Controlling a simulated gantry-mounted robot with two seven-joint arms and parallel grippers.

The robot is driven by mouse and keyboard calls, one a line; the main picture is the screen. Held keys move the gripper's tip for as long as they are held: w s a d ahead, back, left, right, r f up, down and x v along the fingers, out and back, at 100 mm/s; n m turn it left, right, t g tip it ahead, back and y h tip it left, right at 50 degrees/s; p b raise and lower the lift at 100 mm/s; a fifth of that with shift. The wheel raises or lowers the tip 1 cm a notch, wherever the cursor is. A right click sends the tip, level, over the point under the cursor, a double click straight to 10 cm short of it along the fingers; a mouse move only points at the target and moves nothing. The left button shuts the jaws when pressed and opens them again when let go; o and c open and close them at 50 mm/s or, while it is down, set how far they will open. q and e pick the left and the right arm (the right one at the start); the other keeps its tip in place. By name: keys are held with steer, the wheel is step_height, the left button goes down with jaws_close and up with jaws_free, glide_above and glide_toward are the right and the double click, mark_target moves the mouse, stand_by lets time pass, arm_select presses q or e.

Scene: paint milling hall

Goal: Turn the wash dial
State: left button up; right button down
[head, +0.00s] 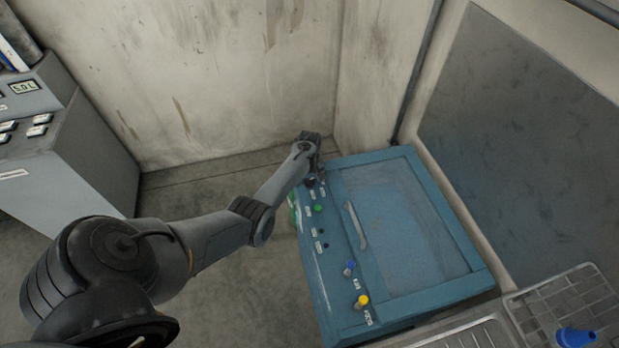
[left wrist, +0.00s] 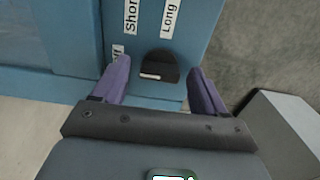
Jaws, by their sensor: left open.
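The dial (left wrist: 160,64) shows in the left wrist view as a black rounded knob with a pale mark on its near edge. It sits on the blue panel of the machine (left wrist: 200,18), by labels reading "Short" (left wrist: 131,14) and "Long" (left wrist: 171,17); a third label is partly hidden by a finger. My left gripper (head: 313,177) is at the far left corner of the blue machine in the head view. Its purple fingers are open, one on each side of the dial, with a visible gap on both sides. In the head view the gripper mostly hides the dial. My right gripper is not in view.
The blue machine's lid (head: 384,222) has a pale handle (head: 355,226). Along its panel are a green button (head: 319,209), a blue knob (head: 349,267) and a yellow knob (head: 362,300). A grey console (head: 75,160) stands left. Walls close in behind the machine.

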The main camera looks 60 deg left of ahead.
arm_select(q)
steer(key=c, duration=1.1)
steer(key=shift+o, duration=0.2)
steer(key=shift+m, duration=0.4)
steer(key=m+p, duration=0.1)
steer(key=m, duration=0.1)
steer(key=shift+r+m+p, duration=0.1)
steer(key=shift+m+p, duration=0.2)
steer(key=shift+p, duration=0.05)
steer(key=m+p, duration=0.1)
steer(key=m, duration=0.4)
steer(key=shift+m, duration=0.3)
steer(key=m, duration=0.8)
steer(key=shift+m, duration=0.6)
